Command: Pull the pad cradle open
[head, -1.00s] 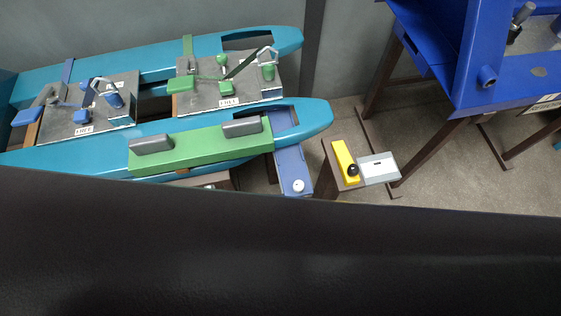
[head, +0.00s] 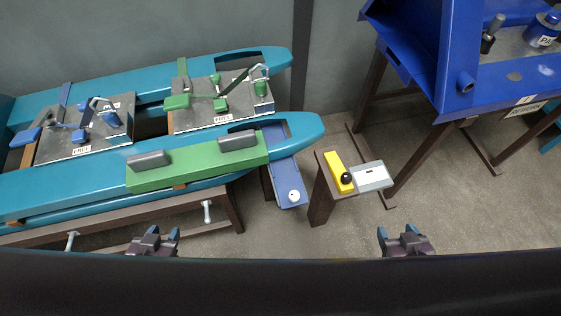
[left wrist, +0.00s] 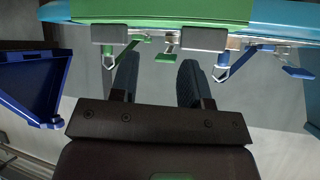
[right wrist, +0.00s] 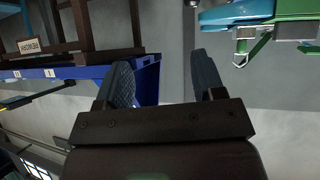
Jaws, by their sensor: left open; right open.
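A long green block (head: 200,161) with two grey pads (head: 150,160) (head: 238,141) lies on the front teal beam; I take it for the pad cradle. A blue slide (head: 287,178) with a white knob (head: 294,196) sticks out near that beam's right end. The green block (left wrist: 160,12) and its pads (left wrist: 110,34) (left wrist: 203,38) also show at the top of the left wrist view. My left gripper (head: 155,233) is open and empty, below and apart from the block. My right gripper (head: 403,233) is open and empty, further right, apart from everything.
Two grey plates (head: 85,137) (head: 220,113) with toggle clamps sit across the teal beams. A small stand right of the slide holds a yellow block with a black knob (head: 346,178) and a grey box (head: 371,176). A blue bench (head: 400,65) stands at right. Floor between my grippers is clear.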

